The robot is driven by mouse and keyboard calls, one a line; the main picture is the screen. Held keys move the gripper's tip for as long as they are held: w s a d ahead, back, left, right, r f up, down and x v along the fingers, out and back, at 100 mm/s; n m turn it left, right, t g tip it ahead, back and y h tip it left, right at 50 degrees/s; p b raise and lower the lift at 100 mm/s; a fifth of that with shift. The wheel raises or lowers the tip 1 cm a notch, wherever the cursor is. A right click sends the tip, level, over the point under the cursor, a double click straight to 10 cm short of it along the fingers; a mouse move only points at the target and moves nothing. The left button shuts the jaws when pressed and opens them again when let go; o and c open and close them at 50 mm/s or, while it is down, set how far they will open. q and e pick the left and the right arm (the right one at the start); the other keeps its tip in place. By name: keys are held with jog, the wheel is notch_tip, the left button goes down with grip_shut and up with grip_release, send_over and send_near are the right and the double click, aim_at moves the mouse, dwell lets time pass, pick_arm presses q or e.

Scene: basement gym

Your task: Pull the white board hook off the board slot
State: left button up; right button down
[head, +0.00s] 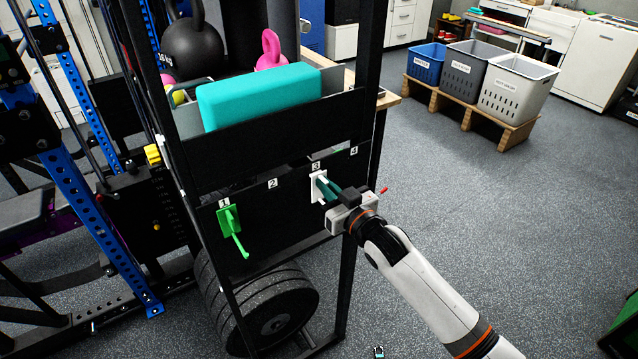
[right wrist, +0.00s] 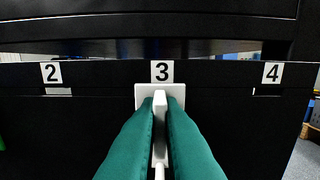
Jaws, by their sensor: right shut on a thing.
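The white board hook (head: 318,187) sits on the black board (head: 285,222) at the slot labelled 3. In the right wrist view the white hook (right wrist: 160,130) shows its plate flat against the board, just under the 3 label, with its arm pointing toward the camera. My right gripper (head: 328,188) is at the hook. Its two green fingers (right wrist: 161,112) are closed on both sides of the hook's arm, close to the plate. The slot behind the plate is hidden. My left gripper is in neither view.
A green hook (head: 230,230) hangs at slot 1, left of the white one. Slots 2 (right wrist: 58,91) and 4 (right wrist: 268,90) hold no hook. A teal block (head: 258,95) rests on the shelf above, and weight plates (head: 270,308) stand below. The floor to the right is open.

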jog(key=shift+p+v, duration=0.85)
jog(key=shift+v, duration=0.95)
jog(key=shift+w+f, duration=0.15)
